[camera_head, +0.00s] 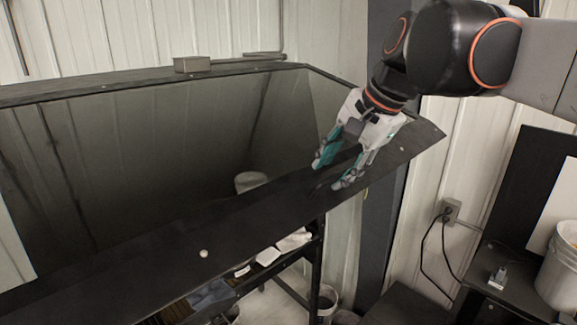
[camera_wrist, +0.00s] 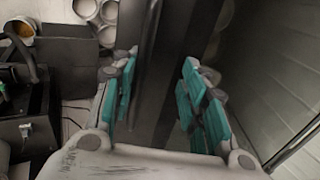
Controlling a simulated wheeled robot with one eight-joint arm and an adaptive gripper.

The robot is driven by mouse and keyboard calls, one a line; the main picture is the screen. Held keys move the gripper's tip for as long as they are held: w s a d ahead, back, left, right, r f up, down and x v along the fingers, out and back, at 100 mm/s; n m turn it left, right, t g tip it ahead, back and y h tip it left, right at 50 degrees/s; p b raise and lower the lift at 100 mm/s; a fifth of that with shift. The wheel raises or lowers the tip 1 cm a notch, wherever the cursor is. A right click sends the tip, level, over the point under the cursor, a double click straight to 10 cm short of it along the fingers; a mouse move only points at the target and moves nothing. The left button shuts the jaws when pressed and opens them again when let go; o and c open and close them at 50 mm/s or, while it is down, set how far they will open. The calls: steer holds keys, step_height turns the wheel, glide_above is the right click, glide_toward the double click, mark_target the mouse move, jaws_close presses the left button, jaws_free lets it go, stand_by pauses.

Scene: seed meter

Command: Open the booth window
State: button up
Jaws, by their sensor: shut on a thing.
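The booth window (camera_head: 150,140) is a large, dark, see-through sloping pane in the head view. A wide black frame bar (camera_head: 140,250) runs along its lower side, up to the right. My gripper (camera_head: 328,177) reaches down to the right part of this bar. In the wrist view, the teal-padded fingers of my gripper (camera_wrist: 160,65) stand on both sides of a dark bar (camera_wrist: 165,50) and are shut on it. The fingertips and the exact contact are partly hidden against the dark bar.
A small grey block (camera_head: 193,64) lies on the booth's upper ledge. A white knob (camera_head: 203,253) sits on the lower bar. A black workbench (camera_head: 500,290) with a white bucket (camera_head: 560,265) stands at the right. A socket with cables (camera_head: 450,210) is on the wall.

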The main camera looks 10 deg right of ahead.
steer(key=shift+s+d+r+p, duration=0.1)
steer(key=shift+s+r+p, duration=0.1)
steer(key=shift+r+p, duration=0.7)
steer(key=shift+r, duration=0.75)
steer(key=shift+s+d+r+p, duration=0.35)
steer(key=shift+r+p, duration=0.1)
steer(key=shift+r, duration=0.1)
steer(key=shift+r+p, duration=0.35)
steer(key=shift+r, duration=0.1)
steer(key=shift+s+r+p, duration=0.3)
steer(key=shift+r, duration=0.25)
steer(key=shift+r+p, duration=0.3)
steer(key=shift+r, duration=0.05)
steer(key=p+v, duration=0.1)
steer(key=v, duration=0.5)
steer(key=shift+w+r, duration=0.15)
steer(key=shift+w, duration=0.05)
